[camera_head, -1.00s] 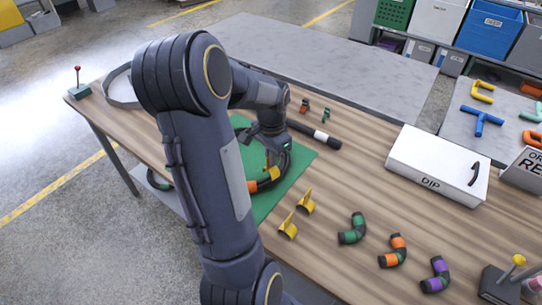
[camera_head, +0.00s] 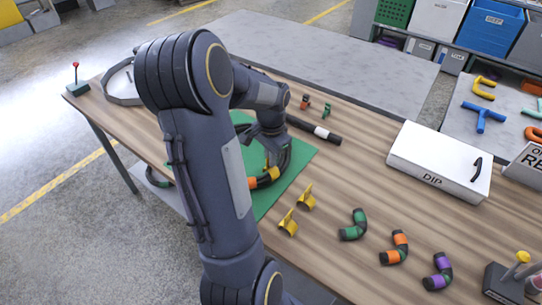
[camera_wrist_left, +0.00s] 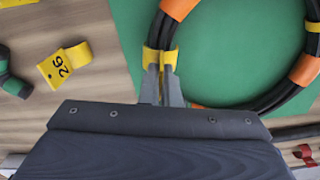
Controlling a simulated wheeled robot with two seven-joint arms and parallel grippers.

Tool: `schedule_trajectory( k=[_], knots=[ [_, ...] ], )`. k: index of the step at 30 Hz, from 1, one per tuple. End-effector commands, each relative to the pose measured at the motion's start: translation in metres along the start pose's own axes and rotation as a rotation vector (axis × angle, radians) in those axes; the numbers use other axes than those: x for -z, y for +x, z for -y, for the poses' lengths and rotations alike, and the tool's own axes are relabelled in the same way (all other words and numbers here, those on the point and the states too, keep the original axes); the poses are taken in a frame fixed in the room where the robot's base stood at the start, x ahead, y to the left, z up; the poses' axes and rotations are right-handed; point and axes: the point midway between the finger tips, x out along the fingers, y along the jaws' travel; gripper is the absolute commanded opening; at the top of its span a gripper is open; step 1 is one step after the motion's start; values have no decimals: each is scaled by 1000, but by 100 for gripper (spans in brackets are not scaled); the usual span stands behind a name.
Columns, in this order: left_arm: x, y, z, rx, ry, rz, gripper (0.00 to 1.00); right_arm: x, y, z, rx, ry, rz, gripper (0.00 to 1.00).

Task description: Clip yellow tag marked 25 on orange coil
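The orange coil is a black hose loop with orange bands (camera_wrist_left: 225,116), lying on the green mat (camera_wrist_left: 135,28); it also shows in the head view (camera_head: 263,181). A yellow tag (camera_wrist_left: 154,58) sits around the hose between two orange bands. Its number cannot be read. My left gripper (camera_wrist_left: 162,86) points down at the coil, with its two fingers close together on the tag's tab. In the head view my left gripper (camera_head: 272,158) is partly hidden by my arm. My right gripper is not in view.
Two loose yellow tags (camera_head: 306,198) (camera_head: 288,223) lie right of the mat; one reads 26 (camera_wrist_left: 62,63). Green, orange and purple banded hose pieces (camera_head: 394,249) lie nearer the front. A white DIP box (camera_head: 440,160) stands at the right. A black rod (camera_head: 313,130) lies behind the mat.

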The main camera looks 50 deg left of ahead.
Motion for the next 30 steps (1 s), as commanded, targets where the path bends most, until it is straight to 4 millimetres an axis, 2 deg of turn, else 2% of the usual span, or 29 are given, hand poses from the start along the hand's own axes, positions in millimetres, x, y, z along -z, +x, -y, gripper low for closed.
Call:
schedule_trajectory(
  k=[30],
  knots=[
    [0, 11, 0, 0, 0, 0, 0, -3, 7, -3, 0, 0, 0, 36]
  ],
)
